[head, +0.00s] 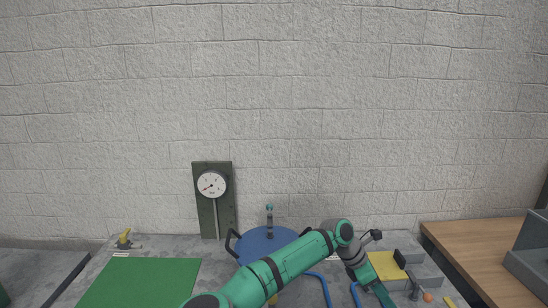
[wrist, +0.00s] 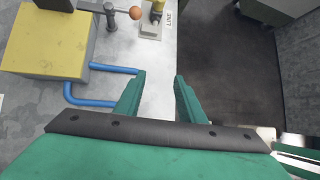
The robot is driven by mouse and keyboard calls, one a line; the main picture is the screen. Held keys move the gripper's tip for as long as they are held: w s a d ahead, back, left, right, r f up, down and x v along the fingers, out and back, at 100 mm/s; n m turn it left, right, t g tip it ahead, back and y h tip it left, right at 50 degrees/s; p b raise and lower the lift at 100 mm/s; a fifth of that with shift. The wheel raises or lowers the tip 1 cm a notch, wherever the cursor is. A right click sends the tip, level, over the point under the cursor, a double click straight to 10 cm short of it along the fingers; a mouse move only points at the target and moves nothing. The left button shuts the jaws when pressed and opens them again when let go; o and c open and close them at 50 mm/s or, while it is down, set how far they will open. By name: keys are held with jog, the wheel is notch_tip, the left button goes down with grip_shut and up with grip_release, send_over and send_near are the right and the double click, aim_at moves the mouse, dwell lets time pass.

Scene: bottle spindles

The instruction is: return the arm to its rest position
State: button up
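My green arm reaches across the front of the head view from bottom centre toward the right, bent at its wrist. My gripper (wrist: 160,90) shows in the wrist view with its two green fingers apart and nothing between them. In the head view its end (head: 382,295) points down near the bottom edge, right of centre, and its fingertips are not clear there. In the wrist view the fingers lie over the edge of a grey surface, beside a blue pipe (wrist: 95,103) and apart from a yellow-topped block (wrist: 42,42).
A round blue plate (head: 255,244) with dark handles bears an upright dark spindle (head: 269,222). A dial gauge (head: 211,186) stands by the wall (head: 300,110). A green mat (head: 140,285) lies left. A yellow-topped block (head: 386,266), an orange ball (head: 428,297) and a wooden table (head: 475,250) are right.

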jog(key=s+d+r+n+g+h, duration=0.3)
jog(key=s+d+h, duration=0.4)
jog(key=s+d, duration=0.75)
jog(key=s+r+n+h, duration=0.6)
jog(key=s+r+h, duration=0.2)
jog(key=r+h, duration=0.1)
jog(key=s+a+f+m+t+y, duration=0.1)
jog(key=a+f+m+t+y, duration=0.35)
jog(key=a+m+t, duration=0.6)
jog(key=s+a+f+m+t+y, duration=0.1)
jog(key=a+f+m+t+y, duration=0.2)
jog(key=a+m+t+y, duration=0.7)
jog(key=s+a+f+m+t+y, duration=0.15)
jog(key=a+f+m+t, duration=0.25)
jog(key=m+t, duration=0.75)
jog(key=s+a+f+n+g+y, duration=0.2)
jog(key=s+a+f+g, duration=0.3)
jog(key=s+a, duration=0.5)
jog(key=s+a+f+n+g+y, duration=0.2)
jog(key=s+a+f+g+y, duration=0.3)
jog(key=s+a, duration=0.6)
jog(key=shift+s+a+f+n+g, duration=0.2)
jog(key=shift+a+f+n+g, duration=0.1)
jog(key=shift+f+g, duration=0.55)
jog(key=shift+s+y, duration=0.1)
jog(key=shift+y, duration=0.2)
